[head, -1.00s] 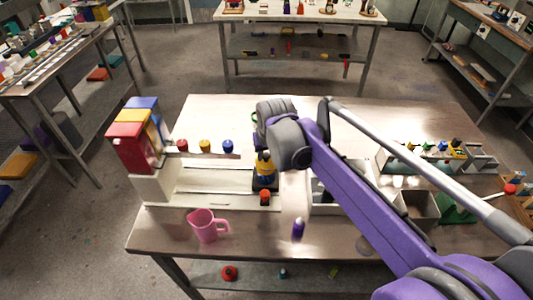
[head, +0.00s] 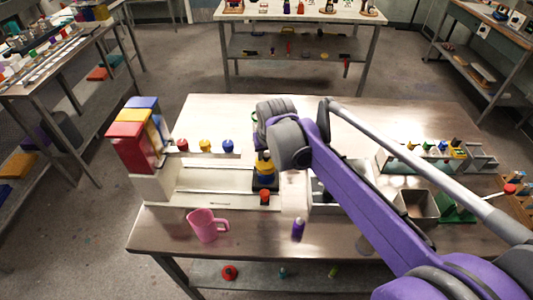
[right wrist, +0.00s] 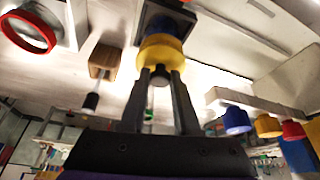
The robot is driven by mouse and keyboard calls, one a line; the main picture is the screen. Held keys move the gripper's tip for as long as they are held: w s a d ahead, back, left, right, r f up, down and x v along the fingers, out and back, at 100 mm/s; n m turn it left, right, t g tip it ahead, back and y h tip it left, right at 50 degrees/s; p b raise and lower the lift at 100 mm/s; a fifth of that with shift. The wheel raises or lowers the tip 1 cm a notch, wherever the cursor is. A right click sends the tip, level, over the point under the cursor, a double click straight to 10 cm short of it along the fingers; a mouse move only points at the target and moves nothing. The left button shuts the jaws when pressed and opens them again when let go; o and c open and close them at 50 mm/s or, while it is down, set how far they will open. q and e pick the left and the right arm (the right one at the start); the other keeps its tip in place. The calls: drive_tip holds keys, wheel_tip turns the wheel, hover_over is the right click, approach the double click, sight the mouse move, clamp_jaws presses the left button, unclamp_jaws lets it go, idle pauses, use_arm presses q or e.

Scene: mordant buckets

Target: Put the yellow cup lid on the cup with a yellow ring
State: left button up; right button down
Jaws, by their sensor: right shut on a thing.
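My right gripper (right wrist: 158,85) is shut on the dark knob of a yellow lid (right wrist: 160,50); its fingers point at the lid in the right wrist view. Right beyond the lid is a blue part on a dark square base (right wrist: 166,18). In the head view the yellow piece (head: 264,169) sits over this dark base (head: 265,184), in line with it, under my right gripper (head: 263,153). The yellow ring of the cup cannot be told apart from the lid, and whether they touch is unclear. My left gripper is out of view.
A small red piece (head: 265,197) is just in front of the base. A pink jug (head: 206,226) and purple bottle (head: 298,229) are near the front edge.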

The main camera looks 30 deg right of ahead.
drive_tip(key=shift+f+b, duration=0.3)
drive_tip(key=shift+f, duration=0.25)
drive_tip(key=c, duration=0.6)
unclamp_jaws()
drive_tip(key=shift+o, duration=0.2)
drive_tip(key=v, duration=1)
drive_tip(key=shift+s+r+p, duration=0.2)
drive_tip(key=shift+r+p, duration=0.15)
drive_tip(key=shift+a, duration=0.15)
drive_tip(key=s+a+f+n, duration=0.1)
drive_tip(key=s+a+f, duration=0.2)
drive_tip(key=s+f, duration=0.2)
drive_tip(key=s+a+f+n+t, duration=0.1)
drive_tip(key=s+a+f, duration=0.2)
drive_tip(key=s+f, duration=0.2)
drive_tip(key=s+a+f+n+y, duration=0.1)
drive_tip(key=s+a+f, duration=0.2)
drive_tip(key=s+f, duration=0.3)
drive_tip(key=shift+f, duration=0.8)
